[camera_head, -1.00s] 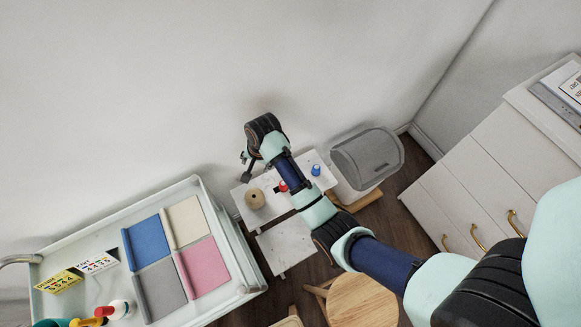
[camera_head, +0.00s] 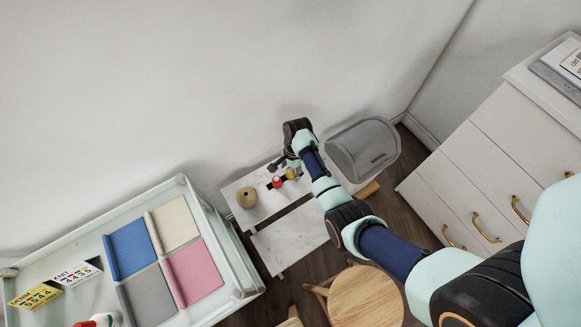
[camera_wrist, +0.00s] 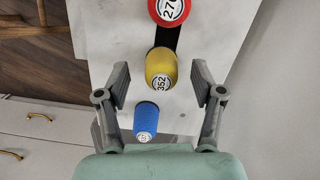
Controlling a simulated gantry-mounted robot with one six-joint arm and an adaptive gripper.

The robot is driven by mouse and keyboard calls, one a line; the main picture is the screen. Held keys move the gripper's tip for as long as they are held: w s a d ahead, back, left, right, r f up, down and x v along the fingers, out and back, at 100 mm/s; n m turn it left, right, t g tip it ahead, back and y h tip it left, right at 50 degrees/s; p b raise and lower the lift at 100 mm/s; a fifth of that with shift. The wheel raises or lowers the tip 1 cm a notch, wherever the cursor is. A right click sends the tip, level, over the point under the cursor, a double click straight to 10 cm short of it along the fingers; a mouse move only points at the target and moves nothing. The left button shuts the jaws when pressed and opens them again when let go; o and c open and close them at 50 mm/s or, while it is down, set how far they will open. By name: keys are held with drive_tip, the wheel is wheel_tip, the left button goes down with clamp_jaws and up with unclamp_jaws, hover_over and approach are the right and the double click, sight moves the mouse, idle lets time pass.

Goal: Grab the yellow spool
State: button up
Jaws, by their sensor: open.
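The yellow spool (camera_wrist: 160,66), with a white label, stands on the marble-topped table between a red spool (camera_wrist: 172,12) and a blue spool (camera_wrist: 146,117) in the wrist view. My gripper (camera_wrist: 161,84) is open, with a finger on each side of the yellow spool and a gap on both sides. The blue spool lies nearer the gripper's palm. In the head view the yellow spool (camera_head: 291,174) shows beside my gripper (camera_head: 281,162), partly hidden by it; the red spool (camera_head: 277,182) is just left of it.
A beige twine ball (camera_head: 247,197) sits at the left of the table (camera_head: 262,212). A grey bin (camera_head: 362,150) stands right of the table. A trolley (camera_head: 85,235) with folded fabrics is at left, and a round wooden stool (camera_head: 362,303) is in front.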

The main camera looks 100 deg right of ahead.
drive_tip(key=shift+f, duration=0.65)
drive_tip(key=shift+w+r, duration=0.1)
drive_tip(key=shift+r, duration=0.05)
drive_tip(key=c, duration=0.9)
drive_tip(key=shift+c, duration=0.2)
wheel_tip(320, 180, up, 20)
drive_tip(key=p, duration=1)
